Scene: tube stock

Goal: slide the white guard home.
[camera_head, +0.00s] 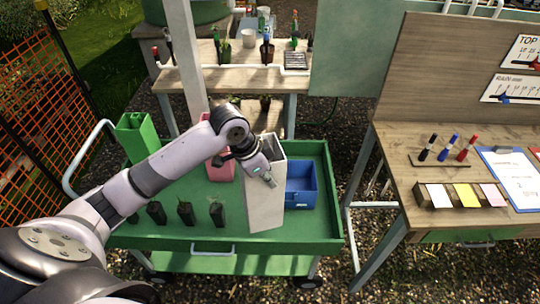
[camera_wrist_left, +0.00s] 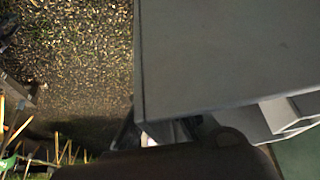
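The white guard (camera_head: 264,212) is a tall, open-topped white box shape standing on the green cart, tilted slightly. My left gripper (camera_head: 269,180) reaches in from the left and lies against the upper part of the guard in the head view. Its fingers are small and partly hidden there, so I cannot tell whether they grip a wall. In the left wrist view a large grey-white panel (camera_wrist_left: 230,55), apparently the guard, fills the upper right, close to the dark gripper parts along the bottom. My right gripper is not in view.
The green cart (camera_head: 170,238) also carries a blue box (camera_head: 300,190) right of the guard, a pink container (camera_head: 221,168) behind my arm, a green container (camera_head: 137,137) and several small dark pots (camera_head: 186,212). A wooden desk (camera_head: 440,222) stands to the right.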

